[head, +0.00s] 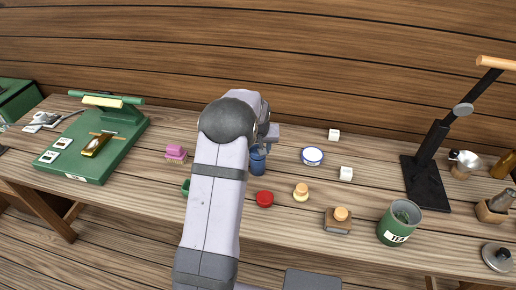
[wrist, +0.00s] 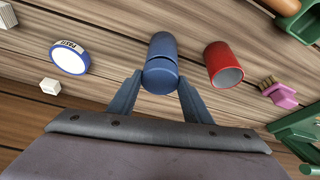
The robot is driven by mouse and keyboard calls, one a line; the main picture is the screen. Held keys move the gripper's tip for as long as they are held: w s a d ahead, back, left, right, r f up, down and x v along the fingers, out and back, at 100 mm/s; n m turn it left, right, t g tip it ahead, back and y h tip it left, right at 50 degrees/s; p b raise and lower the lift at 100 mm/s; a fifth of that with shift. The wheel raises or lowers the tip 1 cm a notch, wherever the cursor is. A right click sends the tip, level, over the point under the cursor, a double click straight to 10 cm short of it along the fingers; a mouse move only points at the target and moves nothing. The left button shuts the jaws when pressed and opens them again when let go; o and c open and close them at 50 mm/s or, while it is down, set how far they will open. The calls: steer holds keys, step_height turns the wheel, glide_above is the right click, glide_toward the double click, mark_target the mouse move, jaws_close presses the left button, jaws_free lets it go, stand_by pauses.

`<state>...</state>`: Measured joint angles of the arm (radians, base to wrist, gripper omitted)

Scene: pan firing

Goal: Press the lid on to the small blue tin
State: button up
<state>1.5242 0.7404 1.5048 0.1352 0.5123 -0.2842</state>
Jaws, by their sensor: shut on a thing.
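The small blue tin (head: 257,163) stands on the bench beside the end of my arm in the head view. In the wrist view the blue tin (wrist: 162,47) lies straight ahead of the fingers. My gripper (wrist: 160,92) is shut on a round blue lid (wrist: 160,77), with one finger on each side. The lid is at the tin's near end, and a dark curved line shows between them. I cannot tell whether the lid is seated. My arm partly hides the gripper in the head view.
A red open cup (wrist: 226,65) stands close beside the tin. A pink-handled brush (head: 176,152) and green press (head: 110,140) are left. A green can (head: 396,228) stands front right.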

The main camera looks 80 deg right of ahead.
steer(key=shift+f+b, duration=0.3)
steer(key=shift+f, duration=0.1)
stand_by(0.5)
stand_by(0.3)
steer(key=o, duration=1.1)
steer(key=shift+o, duration=0.2)
steer(key=shift+r, duration=0.1)
steer(key=b+v, duration=0.2)
steer(key=v, duration=0.5)
steer(key=shift+b, duration=0.35)
